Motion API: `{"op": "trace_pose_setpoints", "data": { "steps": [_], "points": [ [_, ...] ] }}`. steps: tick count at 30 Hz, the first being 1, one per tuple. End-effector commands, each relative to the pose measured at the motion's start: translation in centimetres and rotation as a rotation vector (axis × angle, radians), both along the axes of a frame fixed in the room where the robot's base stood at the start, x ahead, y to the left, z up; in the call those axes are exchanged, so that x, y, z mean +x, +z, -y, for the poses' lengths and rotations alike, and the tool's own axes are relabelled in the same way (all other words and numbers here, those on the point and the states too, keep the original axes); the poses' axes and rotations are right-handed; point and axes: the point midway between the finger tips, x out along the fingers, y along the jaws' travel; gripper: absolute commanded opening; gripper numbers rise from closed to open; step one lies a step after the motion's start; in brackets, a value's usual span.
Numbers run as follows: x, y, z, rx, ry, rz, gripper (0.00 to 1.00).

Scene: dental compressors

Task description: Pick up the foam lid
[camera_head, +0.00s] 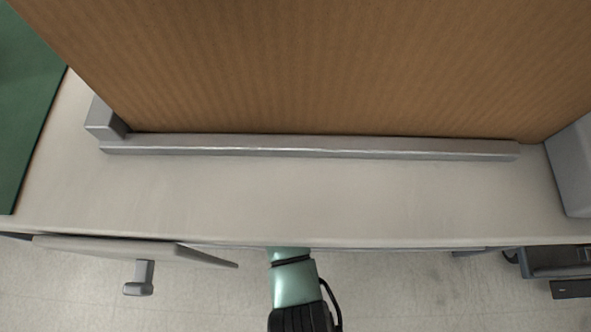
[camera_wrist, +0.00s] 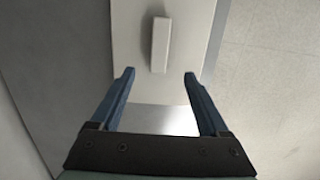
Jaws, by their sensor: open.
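I cannot make out a foam lid in either view. My gripper (camera_wrist: 158,74) shows in the wrist view with its two blue fingers apart and nothing between them. Beyond the fingertips is a pale flat panel (camera_wrist: 135,25) with a light bar handle (camera_wrist: 160,45). The handle appears between and beyond the fingertips, and I cannot tell the distance to it. In the head view only part of my arm shows at the bench's front edge, and the gripper is hidden there.
A large brown cardboard-like box (camera_head: 330,70) stands on the pale bench (camera_head: 300,195) behind a grey rail (camera_head: 310,147). A green mat (camera_head: 25,110) lies at left. A panel (camera_head: 120,247) with a grey handle (camera_head: 140,278) juts out below the bench edge. The bench front is clear.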

Motion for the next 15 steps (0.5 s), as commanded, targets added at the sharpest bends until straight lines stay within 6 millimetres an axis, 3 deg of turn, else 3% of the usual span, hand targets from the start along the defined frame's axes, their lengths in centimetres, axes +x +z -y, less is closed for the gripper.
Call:
{"op": "trace_pose_setpoints", "data": {
  "steps": [10, 15],
  "points": [
    [0.0, -6.0, 0.7, -0.001, 0.000, -0.002, 0.79],
    [0.0, -7.5, 1.0, 0.000, 0.000, 0.000, 0.79]
  ]
}}
